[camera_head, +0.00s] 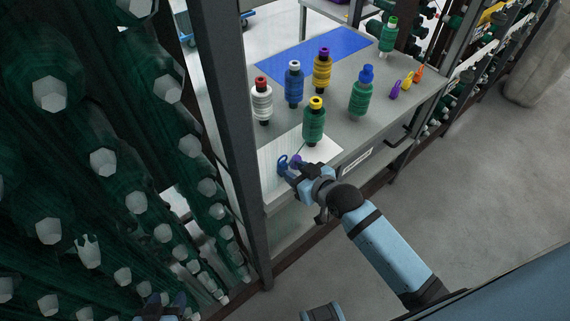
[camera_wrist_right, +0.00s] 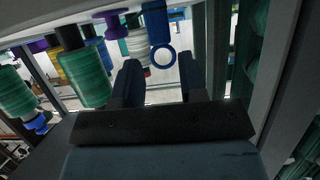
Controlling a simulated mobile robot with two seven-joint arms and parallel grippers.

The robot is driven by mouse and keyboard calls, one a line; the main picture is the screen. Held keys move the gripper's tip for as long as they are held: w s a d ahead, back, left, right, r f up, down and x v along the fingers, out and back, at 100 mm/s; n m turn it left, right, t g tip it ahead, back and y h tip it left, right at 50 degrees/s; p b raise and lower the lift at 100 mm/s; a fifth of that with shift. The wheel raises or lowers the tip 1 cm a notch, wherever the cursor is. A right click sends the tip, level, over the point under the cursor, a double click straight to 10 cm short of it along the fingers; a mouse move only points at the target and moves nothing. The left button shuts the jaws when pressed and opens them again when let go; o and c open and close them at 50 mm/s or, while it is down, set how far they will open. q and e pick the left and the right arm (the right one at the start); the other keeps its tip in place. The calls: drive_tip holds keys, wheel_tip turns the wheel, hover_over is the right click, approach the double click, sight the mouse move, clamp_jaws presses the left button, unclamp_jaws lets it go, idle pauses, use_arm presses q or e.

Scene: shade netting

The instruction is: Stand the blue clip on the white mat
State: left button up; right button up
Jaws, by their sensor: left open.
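The blue clip (camera_head: 282,164) is at the front left part of the white mat (camera_head: 325,151), at my right gripper's tips. In the right wrist view its round ring (camera_wrist_right: 152,57) shows just beyond and between the two fingertips. I cannot tell whether it stands or leans, or touches the mat. My right gripper (camera_head: 291,165) has its fingers apart, with a gap around the ring in the wrist view (camera_wrist_right: 160,72). My left gripper (camera_head: 166,304) is open and empty at the bottom left of the head view, away from the table.
White (camera_head: 262,102), blue (camera_head: 294,86) and yellow (camera_head: 321,72) spools stand behind. A grey post (camera_head: 232,120) rises left of the table.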

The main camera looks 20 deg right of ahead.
drive_tip(key=s+f+m+g+h, duration=0.1)
drive_tip(key=s+f, duration=0.4)
drive_tip(key=s, duration=0.4)
drive_tip(key=s+f+g, duration=0.1)
drive_tip(key=s+f, duration=0.3)
drive_tip(key=s, duration=0.5)
wheel_tip(320, 180, up, 10)
drive_tip(key=p, duration=1.2)
drive_tip(key=shift+d+r+h, duration=0.15)
drive_tip(key=shift+d+h, duration=0.15)
drive_tip(key=shift+d, duration=0.1)
drive_tip(key=shift+r, duration=0.3)
drive_tip(key=shift+f, duration=0.15)
